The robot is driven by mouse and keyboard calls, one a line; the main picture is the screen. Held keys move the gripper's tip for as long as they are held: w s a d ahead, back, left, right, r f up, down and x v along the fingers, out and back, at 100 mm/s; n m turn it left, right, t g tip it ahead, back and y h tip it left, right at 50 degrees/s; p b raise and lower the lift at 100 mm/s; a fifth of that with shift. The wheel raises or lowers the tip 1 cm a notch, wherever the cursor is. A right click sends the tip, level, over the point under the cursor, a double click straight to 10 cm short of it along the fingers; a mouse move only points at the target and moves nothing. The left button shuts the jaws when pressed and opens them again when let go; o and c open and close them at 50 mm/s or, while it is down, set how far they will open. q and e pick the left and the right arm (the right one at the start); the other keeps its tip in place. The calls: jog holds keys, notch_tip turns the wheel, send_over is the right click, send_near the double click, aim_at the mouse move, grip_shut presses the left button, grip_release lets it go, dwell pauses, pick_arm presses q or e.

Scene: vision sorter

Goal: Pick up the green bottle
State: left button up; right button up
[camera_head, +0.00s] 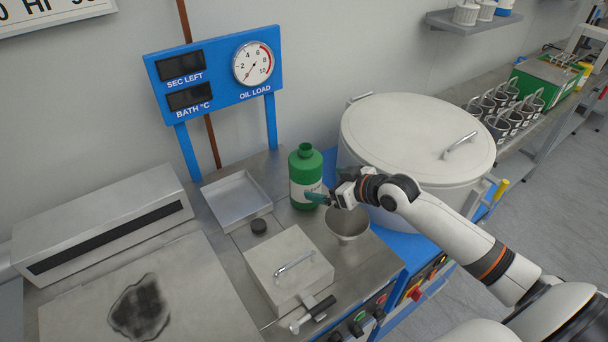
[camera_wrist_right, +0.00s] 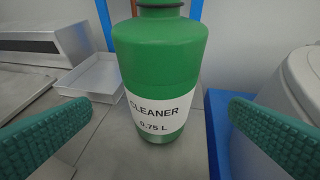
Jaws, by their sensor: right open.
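The green bottle (camera_head: 303,165) stands upright on the steel counter, with a white label. In the right wrist view the bottle (camera_wrist_right: 163,60) is large and centred, and its label reads "CLEANER 0.75 L". My right gripper (camera_head: 316,194) is open, with its green-padded fingers pointing at the bottle from the right. In the right wrist view the fingers (camera_wrist_right: 160,135) stand wide apart, one toward each side of the bottle, with nothing between the pads. Part of the lower bottle is hidden behind the gripper in the head view. My left gripper is not in view.
A metal funnel or cup (camera_head: 348,226) stands just below my right gripper. A large white lidded pot (camera_head: 400,130) is close on the right.

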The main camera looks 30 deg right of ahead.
aim_at(318, 181)
jog(key=shift+x, duration=1.05)
jog(key=shift+w+a+f, duration=0.1)
jog(key=shift+w+f, duration=0.05)
jog(key=shift+w, duration=0.2)
jog(key=shift+w+a+f+p, duration=0.1)
jog(key=shift+w+a+p, duration=0.05)
jog(key=shift+w+p, duration=0.3)
jog(key=p+x, duration=0.1)
jog(key=x, duration=0.2)
jog(key=shift+f, duration=0.15)
jog(key=shift+w+a+f, duration=0.15)
jog(key=shift+w+f, duration=0.15)
jog(key=shift+w, duration=0.05)
jog(key=shift+s, duration=0.1)
jog(key=c, duration=1.5)
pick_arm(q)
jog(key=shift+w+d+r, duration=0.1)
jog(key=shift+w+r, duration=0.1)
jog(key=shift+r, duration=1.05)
pick_arm(e)
jog(key=shift+r, duration=0.15)
jog(key=shift+c, duration=0.7)
jog(key=shift+r, duration=0.15)
